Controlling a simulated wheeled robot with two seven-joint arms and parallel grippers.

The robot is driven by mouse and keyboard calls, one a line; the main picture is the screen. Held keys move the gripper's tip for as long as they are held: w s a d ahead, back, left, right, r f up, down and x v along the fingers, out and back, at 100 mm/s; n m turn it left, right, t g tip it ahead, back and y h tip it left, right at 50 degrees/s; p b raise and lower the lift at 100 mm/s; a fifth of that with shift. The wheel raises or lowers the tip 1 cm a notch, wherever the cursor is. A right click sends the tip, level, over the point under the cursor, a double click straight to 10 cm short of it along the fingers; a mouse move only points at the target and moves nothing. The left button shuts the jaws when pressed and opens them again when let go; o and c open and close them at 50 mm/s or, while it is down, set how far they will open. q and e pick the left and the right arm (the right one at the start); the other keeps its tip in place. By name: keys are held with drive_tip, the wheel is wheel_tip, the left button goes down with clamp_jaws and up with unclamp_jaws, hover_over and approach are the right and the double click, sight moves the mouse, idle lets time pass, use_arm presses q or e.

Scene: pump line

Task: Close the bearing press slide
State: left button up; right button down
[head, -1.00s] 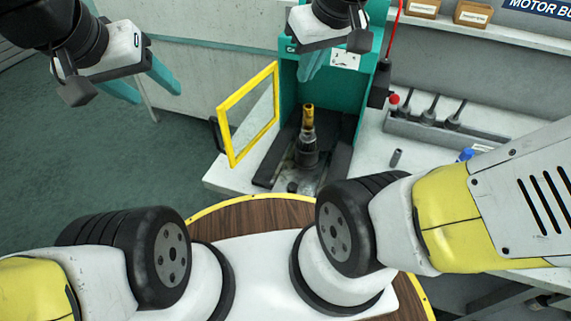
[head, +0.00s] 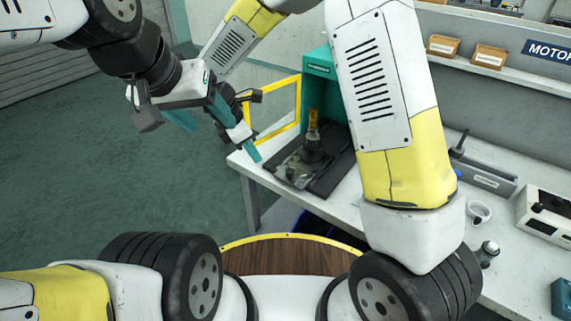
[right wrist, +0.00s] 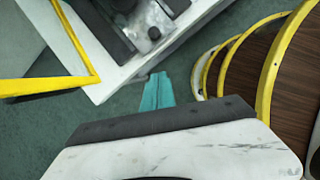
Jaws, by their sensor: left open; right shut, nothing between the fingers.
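The teal bearing press (head: 320,66) stands on the white bench, partly hidden behind my right arm. Its yellow-framed door (head: 284,128) is swung open to the left. The grey slide plate (head: 294,174) sits out toward the front between dark rails, with a black fixture and a yellow-topped part (head: 313,128) upright on it. My left gripper (head: 200,118) is open and empty, left of the door. My right gripper (head: 254,156) is shut and empty by the bench's front-left corner, left of the slide. Its teal fingers show in the right wrist view (right wrist: 157,92), below the slide plate (right wrist: 150,30), apart from it.
A grey holder (head: 485,182), a white cup (head: 478,212) and a white box (head: 545,220) stand on the bench at the right. My two grippers are close together. Open floor lies left.

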approach(285, 180)
drive_tip(key=shift+x, duration=2.4)
drive_tip(key=shift+f, duration=0.1)
